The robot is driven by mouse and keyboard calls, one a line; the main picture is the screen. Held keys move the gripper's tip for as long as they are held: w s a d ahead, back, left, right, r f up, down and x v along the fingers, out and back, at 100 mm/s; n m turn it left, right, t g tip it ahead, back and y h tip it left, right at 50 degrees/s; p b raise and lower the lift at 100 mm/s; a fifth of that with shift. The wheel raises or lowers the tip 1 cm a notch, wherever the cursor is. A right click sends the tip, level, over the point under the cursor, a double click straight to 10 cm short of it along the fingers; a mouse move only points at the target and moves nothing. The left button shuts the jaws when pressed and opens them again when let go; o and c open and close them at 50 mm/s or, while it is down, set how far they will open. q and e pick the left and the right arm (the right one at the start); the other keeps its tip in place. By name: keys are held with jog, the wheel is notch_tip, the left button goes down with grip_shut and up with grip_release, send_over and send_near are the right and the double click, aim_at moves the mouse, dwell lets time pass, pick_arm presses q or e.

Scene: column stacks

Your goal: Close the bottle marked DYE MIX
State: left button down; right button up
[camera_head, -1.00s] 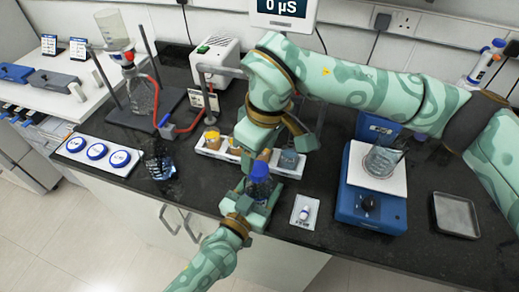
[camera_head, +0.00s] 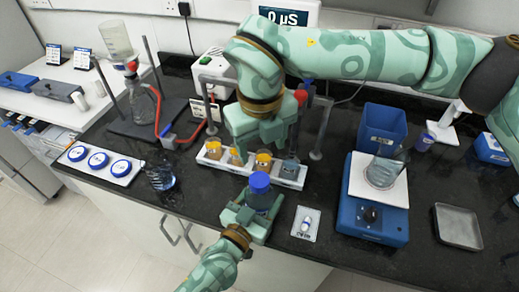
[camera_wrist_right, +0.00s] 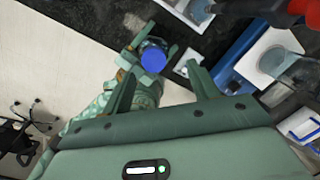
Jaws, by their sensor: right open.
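A small clear bottle (camera_head: 262,201) with a blue cap (camera_head: 259,182) on top stands upright near the front edge of the bench. Its label cannot be read. My left gripper (camera_head: 251,214) is shut around the bottle's body. The blue cap also shows from above in the right wrist view (camera_wrist_right: 154,56), between the left gripper's fingers. My right gripper (camera_head: 264,150) is open and empty, above and behind the cap, apart from it. Its two fingers show in the right wrist view (camera_wrist_right: 163,92) with nothing between them.
A white rack (camera_head: 213,160) with several jars is just behind the bottle. A white tile (camera_head: 305,222) with a small item lies to its right, then a blue balance (camera_head: 372,218) with a beaker. At left are a white strip with blue discs (camera_head: 98,160) and a dark bottle (camera_head: 160,178).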

jog(key=n, duration=0.6)
jog(key=shift+s+f+n, duration=0.1)
jog(key=shift+n, duration=0.2)
jog(key=n, duration=0.9)
jog(key=shift+s+f+g, duration=0.15)
jog(key=shift+f+g, duration=0.05)
jog(key=shift+g, duration=0.1)
jog(key=n, duration=0.3)
jog(key=shift+s+f+n, duration=0.1)
jog(key=shift+n, duration=0.3)
jog(key=n, duration=0.6)
jog(key=shift+s+a+f+g, duration=0.1)
jog(key=shift+g, duration=0.2)
jog(key=n, duration=0.7)
jog(key=shift+s+a+n, duration=0.1)
jog(key=shift+n, duration=0.2)
jog(key=n, duration=0.3)
